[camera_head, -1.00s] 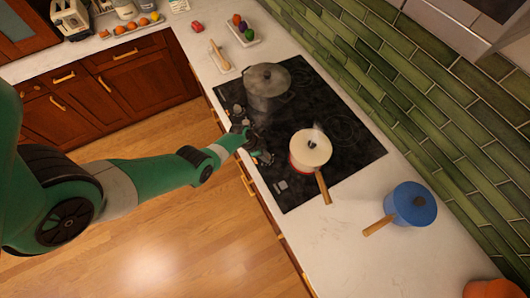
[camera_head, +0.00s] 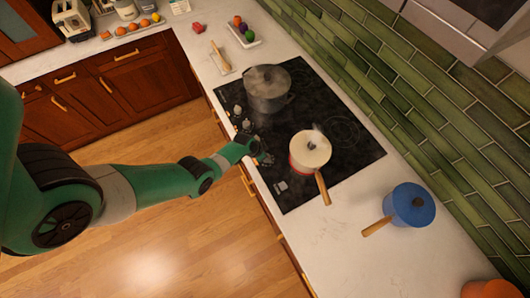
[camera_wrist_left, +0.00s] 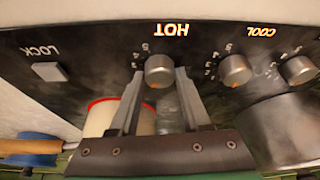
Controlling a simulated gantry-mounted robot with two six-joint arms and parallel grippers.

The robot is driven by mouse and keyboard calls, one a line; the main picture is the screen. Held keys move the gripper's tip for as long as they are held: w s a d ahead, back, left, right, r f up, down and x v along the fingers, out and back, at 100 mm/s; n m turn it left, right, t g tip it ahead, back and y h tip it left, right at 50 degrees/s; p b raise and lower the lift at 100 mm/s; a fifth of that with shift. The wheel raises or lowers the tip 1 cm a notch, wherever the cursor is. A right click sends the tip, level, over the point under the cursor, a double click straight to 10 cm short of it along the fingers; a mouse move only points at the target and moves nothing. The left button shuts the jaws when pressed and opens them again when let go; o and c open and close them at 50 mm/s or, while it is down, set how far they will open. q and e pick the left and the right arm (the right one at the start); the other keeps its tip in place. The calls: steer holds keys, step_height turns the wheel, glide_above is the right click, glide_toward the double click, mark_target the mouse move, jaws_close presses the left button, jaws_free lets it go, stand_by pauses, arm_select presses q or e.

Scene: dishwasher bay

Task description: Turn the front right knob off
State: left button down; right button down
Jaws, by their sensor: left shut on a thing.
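The stove's knobs run along the front edge of the black cooktop (camera_head: 352,150). My left gripper (camera_head: 264,158) is at the knob closest to the lock button. In the left wrist view, its two fingers are shut on the sides of this silver knob (camera_wrist_left: 158,71), under a lit "HOT" label (camera_wrist_left: 169,30). A second knob (camera_wrist_left: 235,70) under a lit "COOL" label and a third knob (camera_wrist_left: 299,70) stand to its right there. Free knobs (camera_head: 246,124) also show in the head view. My right gripper is not in view.
A grey pot (camera_head: 267,88) steams farther back. A blue pot (camera_head: 411,205) stands on the counter at right. The lock button (camera_wrist_left: 48,72) is left of the held knob.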

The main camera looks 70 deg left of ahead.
arm_select(q)
steer(key=n, duration=0.1)
steer(key=n+y, duration=0.1)
steer(key=n, duration=0.1)
steer(key=shift+w+d+n, duration=0.1)
steer(key=shift+d+n, duration=0.05)
steer(key=shift+n, duration=0.15)
steer(key=n+g+y+b, duration=0.1)
steer(key=n, duration=0.3)
steer(key=shift+y, duration=0.3)
steer(key=shift+g, duration=0.3)
steer(key=shift+c, duration=1.8)
jaws_free()
